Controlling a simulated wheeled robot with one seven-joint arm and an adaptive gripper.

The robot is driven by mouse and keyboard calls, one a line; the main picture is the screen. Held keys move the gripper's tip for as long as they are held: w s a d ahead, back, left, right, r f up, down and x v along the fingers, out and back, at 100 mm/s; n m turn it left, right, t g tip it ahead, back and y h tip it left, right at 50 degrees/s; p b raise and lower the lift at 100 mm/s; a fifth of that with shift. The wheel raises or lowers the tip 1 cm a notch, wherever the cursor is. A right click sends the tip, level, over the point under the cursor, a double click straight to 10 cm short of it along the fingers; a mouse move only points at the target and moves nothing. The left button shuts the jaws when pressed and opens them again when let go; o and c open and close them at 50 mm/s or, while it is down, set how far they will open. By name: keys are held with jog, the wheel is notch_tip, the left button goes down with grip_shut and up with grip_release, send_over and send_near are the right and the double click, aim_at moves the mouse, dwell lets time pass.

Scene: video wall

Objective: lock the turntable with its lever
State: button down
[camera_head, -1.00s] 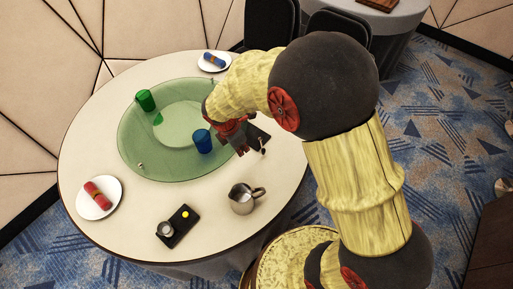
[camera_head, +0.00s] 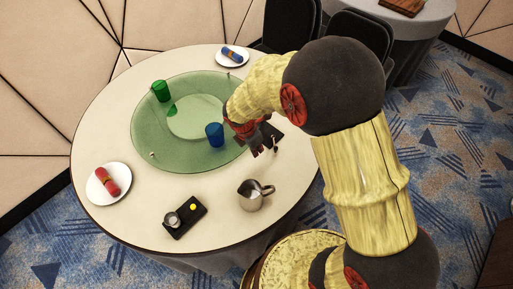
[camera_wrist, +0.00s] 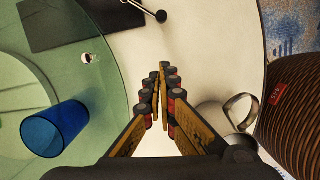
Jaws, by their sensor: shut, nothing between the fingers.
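The turntable (camera_head: 150,125) is a round green glass disc on a cream table. A green cup (camera_head: 160,91) and a blue cup (camera_head: 214,134) stand on it; the blue cup also shows in the wrist view (camera_wrist: 54,130). A dark plate (camera_head: 269,134) lies at the turntable's right edge. The lever (camera_head: 275,147), a thin rod with a dark ball end, is beside it; in the wrist view the lever (camera_wrist: 150,12) is at the top, ahead of my fingertips. My gripper (camera_head: 258,152) is shut and empty, just left of the lever, with a visible gap in the wrist view (camera_wrist: 160,75).
A metal jug (camera_head: 251,194) stands at the front right, near my gripper. A black tray (camera_head: 184,217) with a yellow disc is at the front. White plates with rolled napkins sit at the left (camera_head: 108,183) and back (camera_head: 232,56). Chairs (camera_head: 290,25) stand behind.

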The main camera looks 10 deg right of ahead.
jog(key=b+x, duration=0.1)
jog(key=x, duration=0.4)
jog(key=shift+f+b, duration=0.4)
jog(key=shift+w+d+b, duration=0.15)
jog(key=shift+w+d, duration=0.15)
jog(key=shift+d, duration=0.3)
jog(key=shift+w+d+b, duration=0.2)
jog(key=shift+w+d, duration=0.05)
jog(key=shift+d, duration=0.35)
jog(key=shift+w+d+b, duration=0.15)
jog(key=shift+w+d, duration=0.15)
jog(key=shift+d, duration=0.4)
jog(key=shift+r, duration=0.1)
jog(key=shift+s+d+p, duration=0.15)
jog(key=shift+p, duration=0.35)
jog(key=shift+d+n, duration=0.1)
jog(key=shift+n, duration=0.3)
